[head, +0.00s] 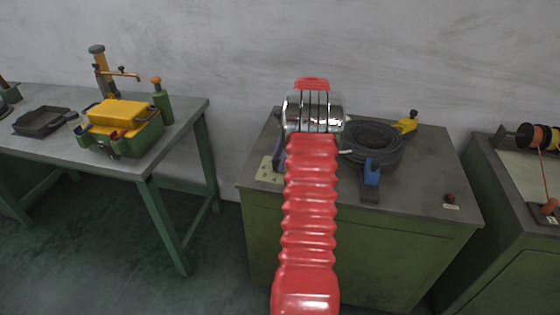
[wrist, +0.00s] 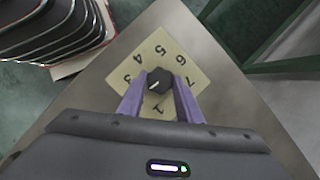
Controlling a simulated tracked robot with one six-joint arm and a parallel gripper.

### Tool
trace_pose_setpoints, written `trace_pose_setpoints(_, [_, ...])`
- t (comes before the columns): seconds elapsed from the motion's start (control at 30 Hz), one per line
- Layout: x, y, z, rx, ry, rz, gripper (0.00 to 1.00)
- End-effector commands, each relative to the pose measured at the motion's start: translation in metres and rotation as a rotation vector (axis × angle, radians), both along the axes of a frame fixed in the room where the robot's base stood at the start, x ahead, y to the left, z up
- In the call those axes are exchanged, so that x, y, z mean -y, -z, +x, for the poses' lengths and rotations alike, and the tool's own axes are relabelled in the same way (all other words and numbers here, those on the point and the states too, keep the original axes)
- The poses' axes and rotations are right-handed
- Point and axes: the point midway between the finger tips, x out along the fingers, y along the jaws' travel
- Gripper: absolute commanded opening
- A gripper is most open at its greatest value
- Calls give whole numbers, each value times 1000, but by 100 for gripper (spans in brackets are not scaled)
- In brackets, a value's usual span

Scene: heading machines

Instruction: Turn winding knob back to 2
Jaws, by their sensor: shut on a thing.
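The winding knob (wrist: 164,76) is a small dark knob with a white pointer line, in the middle of the wrist view. It sits on a pale square dial plate (wrist: 160,60) with numbers around it. My gripper (wrist: 160,82) has its purple fingers on both sides of the knob, shut on it. The pointer line aims to the lower left, toward the left finger. The 2 is not readable there, so I cannot tell the exact setting. In the head view the dial plate (head: 267,171) shows at the bench's left; my red arm hides the knob.
The plate lies on a green-sided bench (head: 425,180). A black coil (head: 372,145), a blue-handled part (head: 371,175), a yellow part (head: 406,124) and a red button (head: 450,198) are on it. A table with a yellow-green box (head: 120,120) stands left, spools (head: 535,136) right.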

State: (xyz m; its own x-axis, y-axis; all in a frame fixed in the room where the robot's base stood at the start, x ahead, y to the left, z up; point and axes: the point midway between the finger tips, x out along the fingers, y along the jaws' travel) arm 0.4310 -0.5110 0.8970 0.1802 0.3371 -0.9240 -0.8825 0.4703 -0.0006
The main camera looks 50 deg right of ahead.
Motion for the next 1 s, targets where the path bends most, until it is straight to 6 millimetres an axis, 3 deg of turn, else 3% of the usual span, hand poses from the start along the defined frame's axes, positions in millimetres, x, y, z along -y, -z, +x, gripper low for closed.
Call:
trace_pose_setpoints(0.3, [-2,1,0,-3,-106,6,9])
trace_pose_setpoints(0.7, [-2,1,0,-3,-114,6,9])
trace_pose_setpoints(0.73, [-2,1,0,-3,-114,6,34])
trace_pose_setpoints(1.0, [-1,1,1,-2,-113,3,50])
